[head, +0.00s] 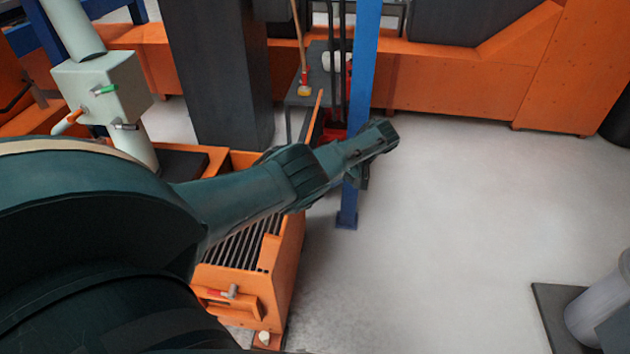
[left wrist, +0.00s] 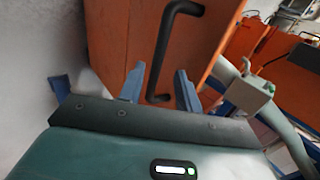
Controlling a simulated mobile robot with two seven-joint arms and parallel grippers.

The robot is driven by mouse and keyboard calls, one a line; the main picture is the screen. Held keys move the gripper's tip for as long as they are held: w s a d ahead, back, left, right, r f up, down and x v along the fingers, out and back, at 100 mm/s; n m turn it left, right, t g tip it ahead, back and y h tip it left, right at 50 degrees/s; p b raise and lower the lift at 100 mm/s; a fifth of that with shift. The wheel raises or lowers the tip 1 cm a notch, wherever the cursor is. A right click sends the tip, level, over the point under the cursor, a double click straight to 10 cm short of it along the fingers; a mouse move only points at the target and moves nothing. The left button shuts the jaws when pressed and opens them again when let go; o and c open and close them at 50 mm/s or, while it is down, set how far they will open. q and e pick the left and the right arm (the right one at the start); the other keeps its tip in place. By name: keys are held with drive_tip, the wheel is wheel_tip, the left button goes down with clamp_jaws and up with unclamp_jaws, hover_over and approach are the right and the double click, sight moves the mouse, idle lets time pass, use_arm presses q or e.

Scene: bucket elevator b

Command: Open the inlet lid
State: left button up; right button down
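The orange inlet box (head: 288,262) stands low in the head view, and its dark slatted grate (head: 245,246) is uncovered at the top. A thin orange panel (head: 316,117), seen almost edge-on, stands up behind my arm and looks like the raised lid. In the left wrist view an orange panel (left wrist: 130,38) with a black bar handle (left wrist: 166,42) fills the middle. My left gripper (head: 376,142) reaches past the box. Its fingers (left wrist: 160,69) are apart, with the handle's lower end showing between them; I cannot tell whether they touch it. My right gripper is not in view.
A blue post (head: 360,90) stands right behind my left gripper. A dark column (head: 220,75) and a pale valve box (head: 103,85) on a pipe are at the left. Orange machinery (head: 450,88) runs along the back.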

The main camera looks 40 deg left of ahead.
use_arm(q)
drive_tip(key=b+v, duration=0.1)
drive_tip(key=v, duration=0.9)
drive_tip(key=shift+b, duration=0.3)
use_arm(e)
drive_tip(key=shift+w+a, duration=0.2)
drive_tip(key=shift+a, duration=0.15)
